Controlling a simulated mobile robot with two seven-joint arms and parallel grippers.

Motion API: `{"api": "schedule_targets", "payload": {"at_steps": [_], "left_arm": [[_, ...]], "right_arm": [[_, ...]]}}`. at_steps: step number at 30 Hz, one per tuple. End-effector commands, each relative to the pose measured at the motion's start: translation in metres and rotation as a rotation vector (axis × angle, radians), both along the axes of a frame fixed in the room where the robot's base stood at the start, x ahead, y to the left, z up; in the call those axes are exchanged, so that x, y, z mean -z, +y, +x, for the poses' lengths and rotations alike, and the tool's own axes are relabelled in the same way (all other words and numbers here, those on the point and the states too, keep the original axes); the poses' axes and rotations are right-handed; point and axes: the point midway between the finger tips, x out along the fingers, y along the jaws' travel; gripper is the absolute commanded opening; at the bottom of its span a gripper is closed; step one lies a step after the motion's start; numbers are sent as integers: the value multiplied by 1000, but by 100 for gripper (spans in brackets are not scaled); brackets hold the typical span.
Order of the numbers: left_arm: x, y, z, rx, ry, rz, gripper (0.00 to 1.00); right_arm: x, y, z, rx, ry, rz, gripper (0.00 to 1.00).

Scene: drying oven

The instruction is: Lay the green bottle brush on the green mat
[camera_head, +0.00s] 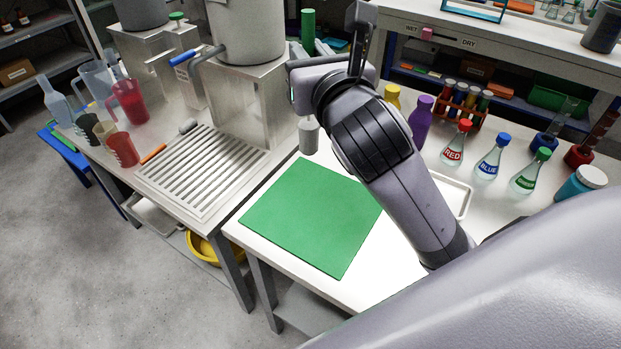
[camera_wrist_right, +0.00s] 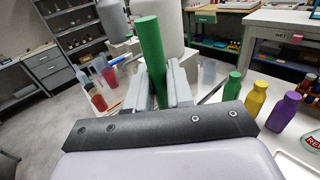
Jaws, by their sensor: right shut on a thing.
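The green bottle brush (camera_wrist_right: 152,55) shows in the right wrist view as a long green cylinder. It stands up between the fingers of my right gripper (camera_wrist_right: 160,88), which is shut on it. In the head view the green cylinder (camera_head: 308,30) rises behind my right gripper (camera_head: 310,62), and the gripper hides its lower part. Bristles cannot be made out. The green mat (camera_head: 312,215) lies flat and bare on the white table, below and nearer than the gripper. My left gripper is not in view.
A grey cylinder (camera_head: 308,135) is at the mat's far edge. Yellow (camera_head: 392,95) and purple (camera_head: 420,120) bottles, a test-tube rack and several labelled flasks stand to the right. A slotted drainboard (camera_head: 200,170) and a red jug (camera_head: 128,102) are on the left table.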

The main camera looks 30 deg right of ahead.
Motion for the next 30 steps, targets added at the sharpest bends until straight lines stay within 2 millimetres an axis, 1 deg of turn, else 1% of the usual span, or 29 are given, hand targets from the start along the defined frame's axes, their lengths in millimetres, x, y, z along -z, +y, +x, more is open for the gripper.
{"api": "schedule_targets", "payload": {"at_steps": [1,8,9,11,12,16,19,23,25,30], "left_arm": [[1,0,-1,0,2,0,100],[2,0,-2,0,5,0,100],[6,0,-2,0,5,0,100],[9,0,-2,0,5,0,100],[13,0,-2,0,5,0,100],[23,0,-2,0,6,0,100],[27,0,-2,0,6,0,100],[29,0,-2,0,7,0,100],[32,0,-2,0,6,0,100],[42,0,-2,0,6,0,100]], "right_arm": [[10,0,0,0,8,1,0],[55,0,-1,0,10,0,0],[69,0,0,1,11,-1,0],[85,0,-1,1,11,1,0],[97,0,-1,1,10,1,0],[128,0,-1,0,8,1,0],[142,0,-1,-1,5,0,0],[150,0,-1,0,1,0,0],[157,0,-1,0,4,2,0],[185,0,-1,1,6,1,0]]}}
